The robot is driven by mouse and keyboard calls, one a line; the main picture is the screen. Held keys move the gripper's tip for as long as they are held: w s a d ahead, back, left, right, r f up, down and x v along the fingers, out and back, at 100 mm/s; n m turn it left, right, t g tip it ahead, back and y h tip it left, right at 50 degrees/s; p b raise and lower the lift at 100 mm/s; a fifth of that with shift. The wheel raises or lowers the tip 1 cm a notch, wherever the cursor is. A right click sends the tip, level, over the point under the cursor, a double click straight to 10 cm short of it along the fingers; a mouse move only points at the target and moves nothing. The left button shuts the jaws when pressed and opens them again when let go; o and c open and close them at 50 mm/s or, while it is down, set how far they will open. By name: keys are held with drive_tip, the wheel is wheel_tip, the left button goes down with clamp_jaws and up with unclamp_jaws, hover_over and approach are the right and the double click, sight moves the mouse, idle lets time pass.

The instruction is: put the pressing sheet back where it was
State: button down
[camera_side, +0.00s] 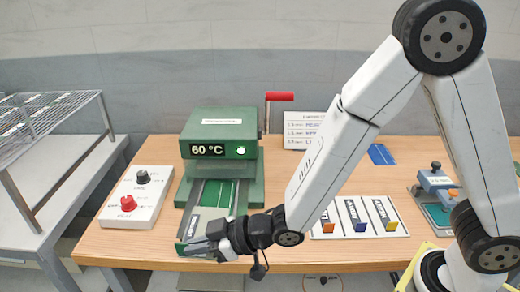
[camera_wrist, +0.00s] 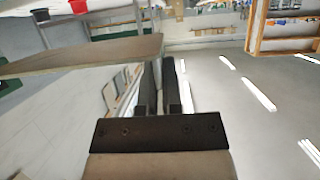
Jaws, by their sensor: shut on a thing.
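The green press (camera_side: 222,132) stands on the wooden table, its display reading 60 °C. A grey tray (camera_side: 195,192) with a green grid-marked bed (camera_side: 217,193) sticks out of its front. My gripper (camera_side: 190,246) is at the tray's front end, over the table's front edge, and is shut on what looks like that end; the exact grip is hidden. The wrist view shows the fingers (camera_wrist: 160,88) close together, with the held part unclear. A blue sheet (camera_side: 381,154) lies flat at the back right of the table; I cannot tell if it is the pressing sheet.
A white control box (camera_side: 138,197) with a black and a red knob stands left of the press. A white board (camera_side: 353,217) with several coloured pieces lies right of my gripper. A small blue-grey device (camera_side: 436,182) stands at the right. A wire rack (camera_side: 45,115) is at far left.

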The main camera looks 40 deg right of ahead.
drive_tip(key=shift+s+a, duration=0.35)
drive_tip(key=shift+a, duration=0.3)
drive_tip(key=shift+w+d, duration=0.1)
drive_tip(key=shift+w+d+f, duration=0.55)
drive_tip(key=shift+w+d, duration=1.75)
drive_tip(key=shift+w+d+f, duration=0.5)
drive_tip(key=shift+w+d, duration=1.75)
drive_tip(key=shift+w+d+f, duration=0.55)
drive_tip(key=shift+w+d, duration=1.75)
wheel_tip(320, 180, down, 2)
drive_tip(key=shift+f+g, duration=0.1)
drive_tip(key=shift+g, duration=0.2)
drive_tip(key=shift+w+d+f, duration=0.1)
drive_tip(key=shift+d+f, duration=0.05)
drive_tip(key=shift+f, duration=0.5)
drive_tip(key=shift+f, duration=0.15)
